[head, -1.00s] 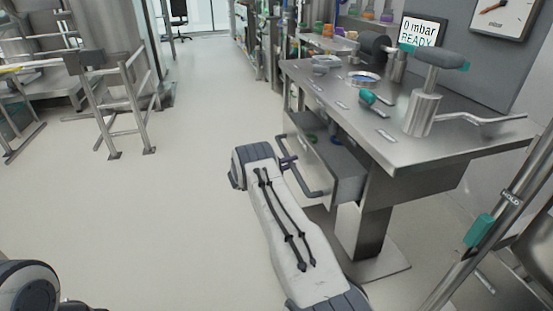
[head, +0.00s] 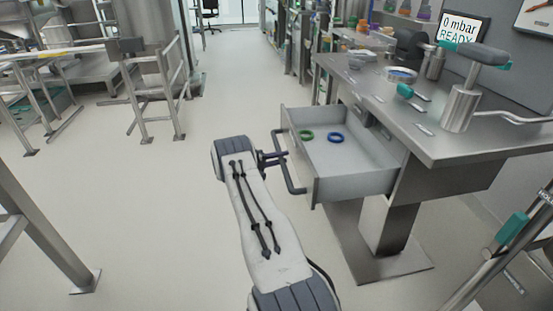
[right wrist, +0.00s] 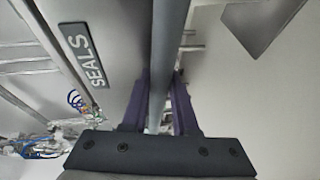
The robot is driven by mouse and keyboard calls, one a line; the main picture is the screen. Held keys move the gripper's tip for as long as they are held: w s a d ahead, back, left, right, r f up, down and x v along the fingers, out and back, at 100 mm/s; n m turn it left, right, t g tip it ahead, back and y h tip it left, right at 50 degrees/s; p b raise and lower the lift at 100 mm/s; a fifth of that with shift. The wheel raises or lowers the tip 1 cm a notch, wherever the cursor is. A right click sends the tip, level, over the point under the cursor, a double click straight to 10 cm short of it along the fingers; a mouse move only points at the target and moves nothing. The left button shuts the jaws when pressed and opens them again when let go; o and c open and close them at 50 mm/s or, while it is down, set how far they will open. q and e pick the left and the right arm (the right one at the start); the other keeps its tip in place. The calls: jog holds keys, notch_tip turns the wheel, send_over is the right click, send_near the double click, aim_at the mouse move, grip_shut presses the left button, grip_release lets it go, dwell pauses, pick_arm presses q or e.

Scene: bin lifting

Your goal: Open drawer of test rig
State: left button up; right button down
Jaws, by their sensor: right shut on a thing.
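The test rig is a steel bench (head: 450,135) on the right of the head view. Its drawer (head: 352,182) stands pulled out to the left and shows its inside, with a green ring (head: 306,135) and a blue ring (head: 336,137) on its floor. My right gripper (head: 280,157) is at the drawer's dark bar handle (head: 291,178). In the right wrist view its two purple fingers (right wrist: 160,105) are shut on the grey handle bar (right wrist: 166,60), beside the drawer front with a SEALS label (right wrist: 83,54). My left gripper is out of view.
A metal frame (head: 155,90) stands at the left, and a steel leg (head: 45,235) at lower left. A rail with a teal grip (head: 512,229) is at lower right. The bench top holds a press (head: 462,100) and small parts. The floor left of the drawer is clear.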

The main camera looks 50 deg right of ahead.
jog(key=shift+w, duration=0.1)
jog(key=c, duration=0.7)
grip_release()
jog(key=p+v, duration=0.2)
jog(key=v, duration=0.8)
jog(key=shift+a+r, duration=0.1)
jog(key=shift+a, duration=0.1)
